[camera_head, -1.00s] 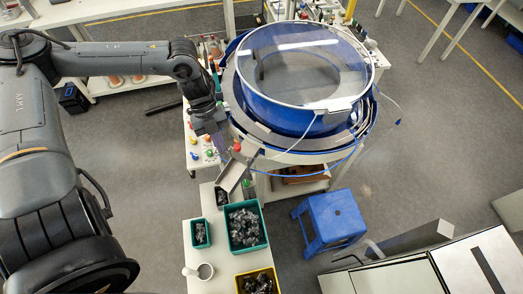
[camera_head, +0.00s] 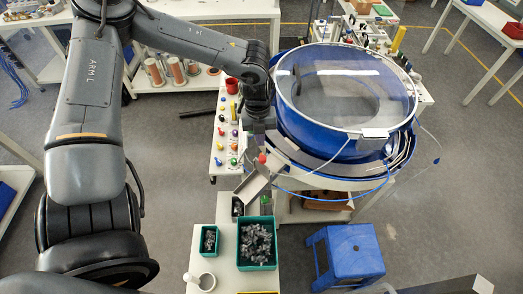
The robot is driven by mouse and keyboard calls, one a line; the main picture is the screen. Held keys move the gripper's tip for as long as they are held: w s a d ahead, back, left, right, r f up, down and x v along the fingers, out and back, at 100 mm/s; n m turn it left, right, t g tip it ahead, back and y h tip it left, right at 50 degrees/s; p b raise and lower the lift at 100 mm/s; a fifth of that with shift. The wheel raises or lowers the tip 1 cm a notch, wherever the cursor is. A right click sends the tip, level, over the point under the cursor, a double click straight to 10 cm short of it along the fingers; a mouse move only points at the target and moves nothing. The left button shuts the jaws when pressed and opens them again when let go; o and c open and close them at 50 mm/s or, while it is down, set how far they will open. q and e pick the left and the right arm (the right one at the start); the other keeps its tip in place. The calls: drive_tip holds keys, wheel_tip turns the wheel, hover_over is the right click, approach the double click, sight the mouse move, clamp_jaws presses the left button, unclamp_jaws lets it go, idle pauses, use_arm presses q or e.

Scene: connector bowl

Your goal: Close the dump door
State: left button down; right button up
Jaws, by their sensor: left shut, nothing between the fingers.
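The large bowl feeder (camera_head: 330,150) has a blue bowl under a clear round lid. A tilted metal chute (camera_head: 251,188) stands at its lower left side, above the bins. A red ball knob (camera_head: 262,158) sits at the top of the chute; the dump door itself is hard to single out there. My left gripper (camera_head: 260,142) points down beside the bowl, just above the red knob. It is shut and empty; its fingertips are small, and I cannot tell whether they touch the knob. My right gripper is not in view.
A green bin (camera_head: 257,266) of dark metal parts and a smaller green bin (camera_head: 201,246) stand on the white table below the chute. A panel with coloured buttons (camera_head: 226,150) lies left of my gripper. A blue stool (camera_head: 352,257) stands at lower right.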

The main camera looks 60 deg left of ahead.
sight(262, 158)
use_arm(q)
drive_tip(key=shift+d+f, duration=0.15)
drive_tip(key=shift+f, duration=1.5)
drive_tip(key=shift+d+f, duration=0.15)
drive_tip(key=shift+f, duration=1.5)
